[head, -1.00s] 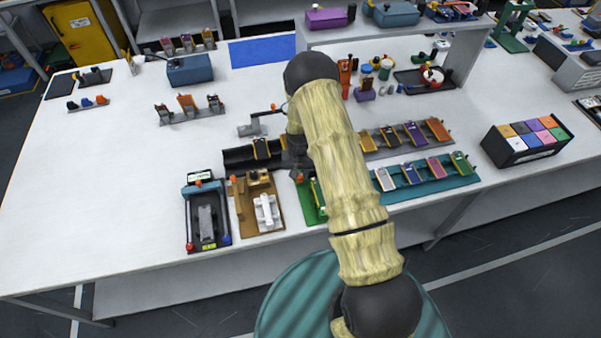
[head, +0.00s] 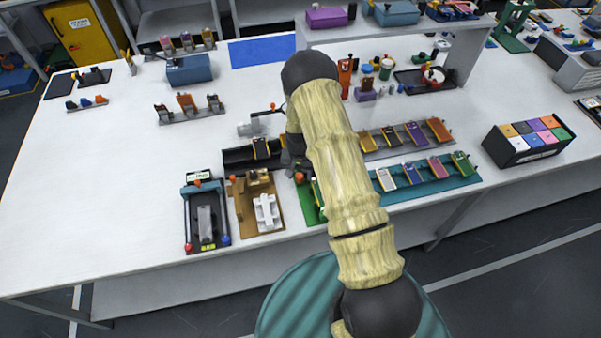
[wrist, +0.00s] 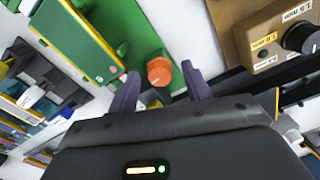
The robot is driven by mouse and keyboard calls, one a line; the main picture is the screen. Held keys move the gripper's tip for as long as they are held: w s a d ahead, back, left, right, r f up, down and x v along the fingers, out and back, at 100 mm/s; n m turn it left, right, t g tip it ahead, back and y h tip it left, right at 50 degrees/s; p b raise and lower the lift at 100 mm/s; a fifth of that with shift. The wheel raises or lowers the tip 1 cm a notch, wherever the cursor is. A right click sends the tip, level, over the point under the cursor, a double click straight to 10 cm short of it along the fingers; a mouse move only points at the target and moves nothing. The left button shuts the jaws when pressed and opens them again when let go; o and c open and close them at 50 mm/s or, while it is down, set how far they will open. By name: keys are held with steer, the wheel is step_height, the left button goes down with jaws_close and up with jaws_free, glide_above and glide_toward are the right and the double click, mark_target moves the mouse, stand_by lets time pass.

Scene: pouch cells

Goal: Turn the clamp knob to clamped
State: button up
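The orange knob (wrist: 159,71) stands on the corner of a green fixture (wrist: 105,22) in the wrist view. In the head view the knob (head: 299,177) shows just below my gripper, on the green fixture (head: 308,203), which my arm partly covers. My gripper (wrist: 161,84) is open, with its two dark fingers apart and the knob showing in the gap between their tips. I cannot tell whether the fingers touch the knob. In the head view my gripper (head: 291,158) is mostly hidden behind my arm. The knob's clamped or unclamped setting is not readable.
A brown fixture (wrist: 245,15) with a black dial (wrist: 302,38) is close on the right in the wrist view. In the head view a black rail (head: 238,157) lies behind the knob, and a teal tray (head: 400,190) of cells is right.

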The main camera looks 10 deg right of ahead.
mark_target(299, 175)
step_height(299, 175, up, 18)
steer(key=b, duration=0.4)
steer(key=shift+f, duration=0.25)
stand_by(0.4)
steer(key=s+r+n+t, duration=0.1)
steer(key=s+r, duration=0.3)
steer(key=s, duration=0.6)
steer(key=s+r+n+t, duration=0.1)
steer(key=s+r+n, duration=0.2)
steer(key=s, duration=0.8)
steer(key=shift+s+r+t, duration=0.25)
steer(key=shift+r+t, duration=0.05)
steer(key=shift+r, duration=0.65)
